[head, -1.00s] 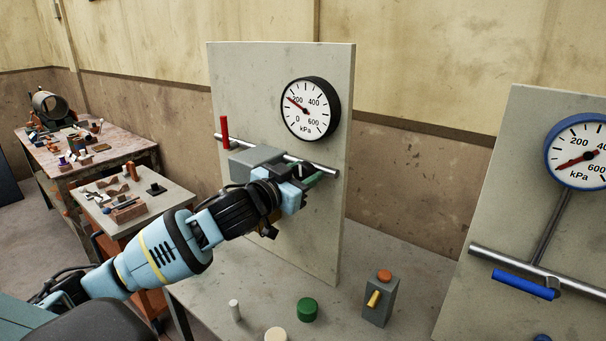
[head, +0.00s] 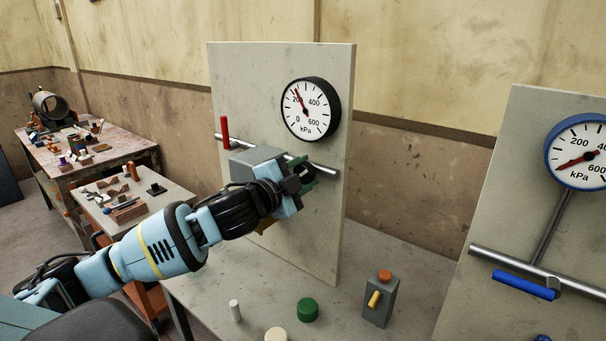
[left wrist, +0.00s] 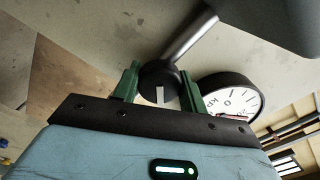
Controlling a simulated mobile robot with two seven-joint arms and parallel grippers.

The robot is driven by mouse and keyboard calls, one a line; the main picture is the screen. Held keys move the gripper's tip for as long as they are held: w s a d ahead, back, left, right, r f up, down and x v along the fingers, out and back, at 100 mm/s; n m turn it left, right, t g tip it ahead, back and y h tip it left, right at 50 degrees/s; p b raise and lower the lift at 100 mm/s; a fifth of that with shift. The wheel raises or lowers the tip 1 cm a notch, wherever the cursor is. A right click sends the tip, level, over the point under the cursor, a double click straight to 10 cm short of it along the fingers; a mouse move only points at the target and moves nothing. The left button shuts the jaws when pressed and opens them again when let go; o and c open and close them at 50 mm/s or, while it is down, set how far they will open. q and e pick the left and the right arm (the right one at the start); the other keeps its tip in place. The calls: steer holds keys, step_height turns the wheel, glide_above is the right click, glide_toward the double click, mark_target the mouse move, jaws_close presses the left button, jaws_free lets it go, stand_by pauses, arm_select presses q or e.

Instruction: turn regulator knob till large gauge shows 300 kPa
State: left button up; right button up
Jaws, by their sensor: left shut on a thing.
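The large black-rimmed gauge (head: 322,122) hangs on the upright grey panel (head: 240,75). Its red needle points up and left, across the 200 label. Part of the gauge also shows in the left wrist view (left wrist: 240,92). My left gripper (head: 303,178) is at the pipe below the gauge, beside the grey regulator body (head: 258,154). In the left wrist view its green fingers are shut on a round black knob (left wrist: 158,78) with a white mark. In the head view the knob is hidden by the gripper. My right gripper is not in view.
A red handle (head: 225,130) stands on the pipe left of the regulator. A second panel (head: 500,190) at the right carries a blue-rimmed gauge (head: 580,165) and a blue handle (head: 524,284). On the bench are a grey switch box (head: 378,305) and a green button (head: 307,310).

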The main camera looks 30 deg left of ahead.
mark_target(301, 175)
arm_select(q)
steer(key=shift+m, duration=1.2)
steer(key=o, duration=1)
steer(key=shift+s, duration=0.15)
steer(key=s, duration=0.5)
steer(key=shift+s+a, duration=0.25)
steer(key=shift+s, duration=1.05)
